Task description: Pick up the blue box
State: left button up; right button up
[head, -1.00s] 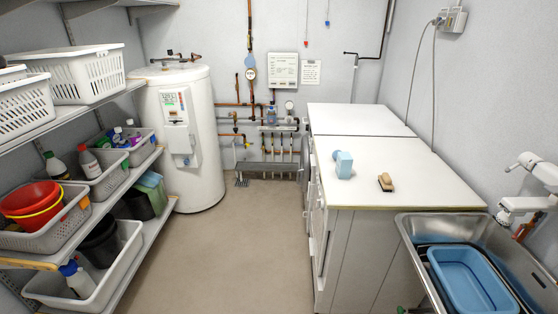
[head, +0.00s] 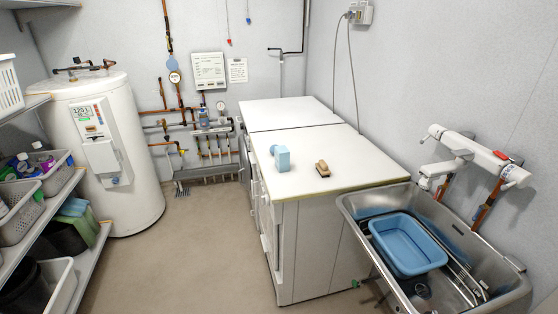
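A small light-blue box (head: 283,159) stands on the white worktop near its left front edge, with a rounded blue part at its left side. It sits to the left of a brown wooden brush and apart from it. Neither of my grippers shows in the head view.
The brown brush (head: 323,169) lies on the white worktop (head: 345,172). At right is a metal sink (head: 345,207) holding a blue basin (head: 408,244), with a white tap (head: 465,150) above. Shelves with crates (head: 52,172) line the left. The floor (head: 205,245) between is clear.

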aim_at(281, 155)
jog(key=i+j+z, duration=0.3)
jog(key=z, duration=0.15)
jog(key=i+j+z, duration=0.3)
jog(key=z, duration=0.15)
jog(key=i+j+z, duration=0.15)
jog(key=j+z, duration=0.35)
jog(key=j, duration=0.1)
